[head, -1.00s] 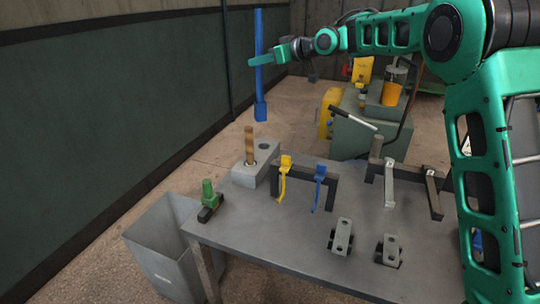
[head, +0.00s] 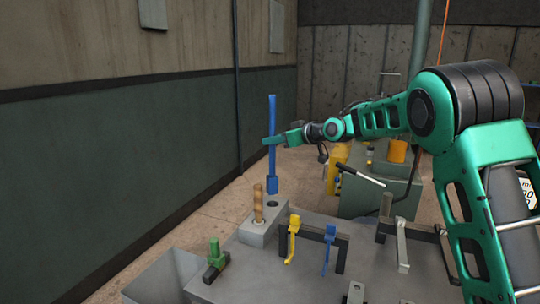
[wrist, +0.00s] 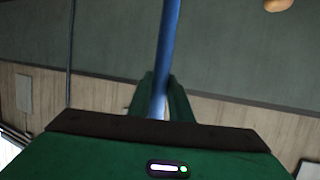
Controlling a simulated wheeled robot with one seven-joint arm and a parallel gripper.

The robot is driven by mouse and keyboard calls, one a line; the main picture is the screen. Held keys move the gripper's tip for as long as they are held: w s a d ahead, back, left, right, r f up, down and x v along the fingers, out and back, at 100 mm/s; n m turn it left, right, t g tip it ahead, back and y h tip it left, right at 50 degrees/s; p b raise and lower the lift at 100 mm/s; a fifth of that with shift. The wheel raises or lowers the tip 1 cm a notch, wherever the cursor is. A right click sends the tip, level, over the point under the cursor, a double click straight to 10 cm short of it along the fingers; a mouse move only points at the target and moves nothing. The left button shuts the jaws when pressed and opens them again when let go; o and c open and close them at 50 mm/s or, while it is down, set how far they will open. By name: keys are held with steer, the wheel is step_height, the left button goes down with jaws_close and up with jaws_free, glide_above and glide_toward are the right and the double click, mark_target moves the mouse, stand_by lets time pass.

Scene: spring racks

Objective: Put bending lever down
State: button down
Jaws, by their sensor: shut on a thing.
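The bending lever (head: 272,110) is a long blue bar with a wider block at its lower end. It stands roughly upright in the head view, and my gripper (head: 271,140) is shut on it around mid-length. In the wrist view the blue bar (wrist: 169,40) passes between the green fingers of my gripper (wrist: 160,95). In the head view, the lever's lower end appears just above the grey holder block (head: 258,237) on the table. The dark open hole (head: 271,204) in that block lies below it in the picture. I cannot tell whether they are exactly aligned.
A wooden-handled tool (head: 258,204) stands in the holder block's other hole. Yellow (head: 292,240) and blue (head: 329,248) hooked tools hang on a dark rack to the right. A grey bin (head: 165,280) stands at the table's left.

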steer(key=shift+f, duration=2)
steer(key=c, duration=1.6)
jaws_free()
steer(key=shift+f, duration=0.15)
